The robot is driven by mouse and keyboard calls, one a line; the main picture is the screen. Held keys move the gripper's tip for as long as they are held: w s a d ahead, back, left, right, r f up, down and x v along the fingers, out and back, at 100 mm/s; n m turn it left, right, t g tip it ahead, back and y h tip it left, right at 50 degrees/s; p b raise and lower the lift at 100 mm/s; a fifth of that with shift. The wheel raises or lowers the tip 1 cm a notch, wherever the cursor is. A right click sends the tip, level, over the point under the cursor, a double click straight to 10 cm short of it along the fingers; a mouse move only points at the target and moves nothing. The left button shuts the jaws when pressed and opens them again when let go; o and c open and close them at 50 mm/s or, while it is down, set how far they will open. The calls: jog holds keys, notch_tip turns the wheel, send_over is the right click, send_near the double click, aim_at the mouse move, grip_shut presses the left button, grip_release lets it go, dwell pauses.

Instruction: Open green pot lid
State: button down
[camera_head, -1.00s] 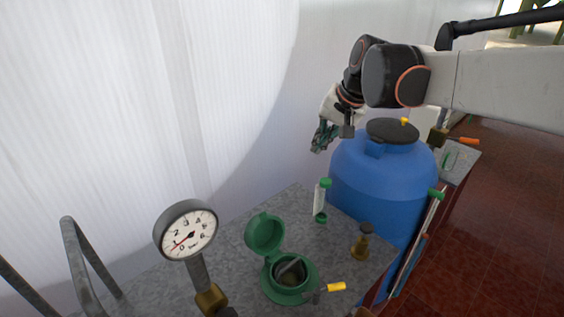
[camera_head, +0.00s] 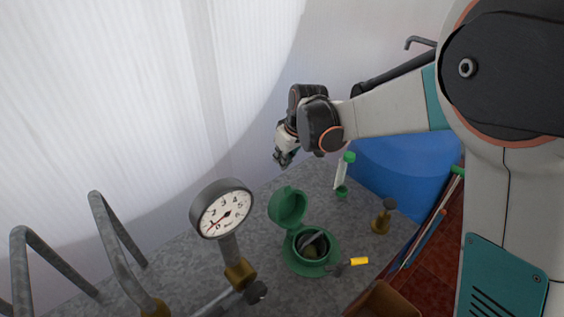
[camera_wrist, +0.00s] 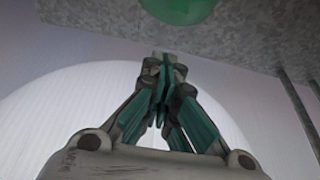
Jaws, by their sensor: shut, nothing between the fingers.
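The green pot (camera_head: 312,252) sits on the grey tabletop in the head view. Its round green lid (camera_head: 288,207) stands raised at the pot's back left, and the pot's dark inside shows. My gripper (camera_head: 281,160) is above the table's back edge, behind the lid and apart from it. In the wrist view my gripper (camera_wrist: 165,62) has its fingers together with nothing between them. A green rounded surface (camera_wrist: 180,8) shows at the top of the wrist view, beyond the fingertips; it looks like the lid.
A pressure gauge (camera_head: 222,208) on a brass fitting stands left of the pot. A yellow-handled valve (camera_head: 358,262) is at its right. A green-capped tube (camera_head: 344,170), a brass piece (camera_head: 381,222) and a blue barrel (camera_head: 400,170) lie further right. Metal rails (camera_head: 112,235) stand at left.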

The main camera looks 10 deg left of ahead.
aim_at(291, 190)
jog(key=b+x, duration=0.1)
jog(key=x, duration=0.7)
jog(key=shift+w+f, duration=0.1)
jog(key=shift+f, duration=0.2)
jog(key=shift+s+d+r, duration=0.35)
jog(key=shift+s+d, duration=0.2)
jog(key=shift+s+d+r, duration=0.4)
jog(key=shift+s+d, duration=0.15)
jog(key=shift+d, duration=0.05)
jog(key=shift+s+d, duration=0.2)
jog(key=shift+d, duration=0.1)
jog(key=shift+r, duration=0.1)
jog(key=s+d, duration=0.1)
jog(key=s+d+t+y+b, duration=0.1)
jog(key=d, duration=0.1)
jog(key=s+d+r+y+b, duration=0.1)
jog(key=s, duration=0.1)
jog(key=shift+d+t, duration=0.35)
jog(key=shift+t, duration=0.05)
jog(key=shift+s+d+r, duration=0.1)
jog(key=shift+s+d, duration=0.3)
jog(key=shift+s, duration=0.05)
